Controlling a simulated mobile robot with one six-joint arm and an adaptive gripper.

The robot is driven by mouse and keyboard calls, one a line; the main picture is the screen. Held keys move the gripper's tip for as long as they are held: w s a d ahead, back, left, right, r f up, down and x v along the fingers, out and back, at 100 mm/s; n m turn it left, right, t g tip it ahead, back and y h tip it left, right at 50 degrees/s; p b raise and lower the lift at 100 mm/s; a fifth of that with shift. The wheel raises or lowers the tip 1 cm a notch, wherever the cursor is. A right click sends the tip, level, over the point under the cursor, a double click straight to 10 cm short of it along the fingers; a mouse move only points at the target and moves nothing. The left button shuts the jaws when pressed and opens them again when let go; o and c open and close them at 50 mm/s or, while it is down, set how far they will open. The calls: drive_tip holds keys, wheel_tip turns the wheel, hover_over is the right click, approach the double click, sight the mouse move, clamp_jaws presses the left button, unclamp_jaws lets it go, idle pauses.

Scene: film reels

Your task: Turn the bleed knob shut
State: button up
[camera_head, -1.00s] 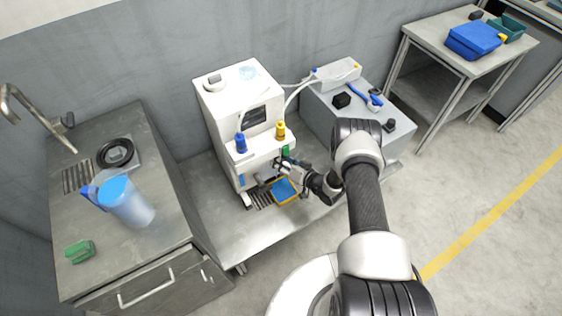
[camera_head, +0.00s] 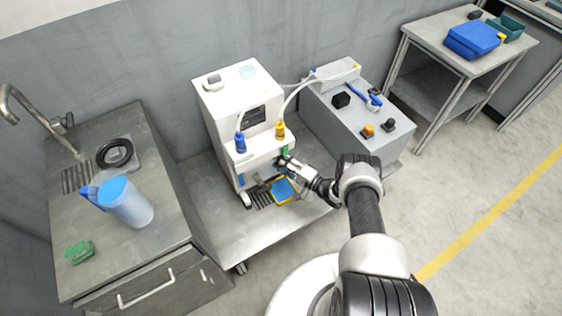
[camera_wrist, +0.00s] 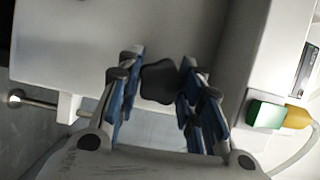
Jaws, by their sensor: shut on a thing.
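The dark lobed bleed knob (camera_wrist: 160,82) is on a pale face in the wrist view. My gripper (camera_wrist: 158,80) is shut on it, with one blue-padded finger on each side. In the head view my gripper (camera_head: 283,162) is at the machine's front, below the ledge, and hides the knob. I cannot tell how far the knob is turned.
A blue tray with a yellow rim (camera_head: 284,190) lies just below my gripper. A green block (camera_wrist: 266,114) is on the right in the wrist view. The grey cabinet (camera_head: 345,122) stands to the right, and a sink counter (camera_head: 165,205) with a jug to the left.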

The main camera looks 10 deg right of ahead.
drive_tip(key=shift+m+t, duration=0.5)
drive_tip(key=shift+m, duration=0.7)
drive_tip(key=shift+y, duration=0.3)
drive_tip(key=o, duration=1.1)
drive_tip(key=shift+s+d, duration=0.1)
drive_tip(key=v, duration=1.1)
drive_tip(key=shift+s+d+f, duration=0.1)
drive_tip(key=shift+s+d, duration=0.1)
drive_tip(key=shift+s, duration=0.1)
